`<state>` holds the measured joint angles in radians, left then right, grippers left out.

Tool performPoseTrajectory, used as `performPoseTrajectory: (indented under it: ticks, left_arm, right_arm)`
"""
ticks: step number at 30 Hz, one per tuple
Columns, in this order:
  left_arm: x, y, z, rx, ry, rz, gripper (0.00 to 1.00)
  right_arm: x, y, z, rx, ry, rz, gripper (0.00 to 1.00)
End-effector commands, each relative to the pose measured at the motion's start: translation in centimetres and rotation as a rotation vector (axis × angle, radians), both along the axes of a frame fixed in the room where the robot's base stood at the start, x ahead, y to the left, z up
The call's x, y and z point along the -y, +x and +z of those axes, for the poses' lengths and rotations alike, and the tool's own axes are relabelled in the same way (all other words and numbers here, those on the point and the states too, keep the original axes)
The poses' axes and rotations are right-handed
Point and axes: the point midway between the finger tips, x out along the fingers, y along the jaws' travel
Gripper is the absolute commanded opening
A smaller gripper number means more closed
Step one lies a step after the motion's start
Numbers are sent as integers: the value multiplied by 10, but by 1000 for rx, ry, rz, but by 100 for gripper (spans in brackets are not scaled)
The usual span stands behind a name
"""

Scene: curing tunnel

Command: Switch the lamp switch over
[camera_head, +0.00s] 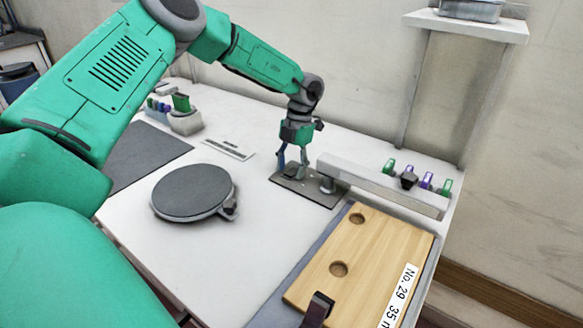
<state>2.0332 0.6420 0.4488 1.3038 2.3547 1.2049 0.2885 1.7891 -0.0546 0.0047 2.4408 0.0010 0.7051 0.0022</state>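A flat dark metal plate (318,196) lies on the white table near the middle of the view. My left gripper (292,172) points down over this plate, its two fingers apart with a gap between them. The fingertips are low, close to the plate. I cannot make out a separate switch lever; the fingers may hide it, and contact is too small to tell. A grey round knob (327,186) stands just right of the fingers, by the end of a white bar. My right gripper is not in view.
The white bar (385,187) with green and purple clips stands right of the gripper. A wooden board (375,255) with round holes lies in front, a dark upright piece (318,308) at its edge. A round grey disc (192,190) and dark mat (145,155) are left.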

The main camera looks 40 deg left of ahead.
Motion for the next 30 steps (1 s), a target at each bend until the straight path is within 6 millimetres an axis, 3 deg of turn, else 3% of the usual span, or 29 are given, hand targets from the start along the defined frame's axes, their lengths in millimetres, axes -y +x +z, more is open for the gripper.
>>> performPoseTrajectory:
  ticks: [5, 21, 30]
  left_arm:
    - [0, 3, 8, 2, 0, 0, 43]
    - [-4, 30, 103, 2, -1, 0, 43]
    - [-5, 32, 114, -2, -1, -1, 43]
  right_arm:
    - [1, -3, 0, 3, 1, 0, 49]
    - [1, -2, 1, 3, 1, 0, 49]
    - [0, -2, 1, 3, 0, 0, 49]
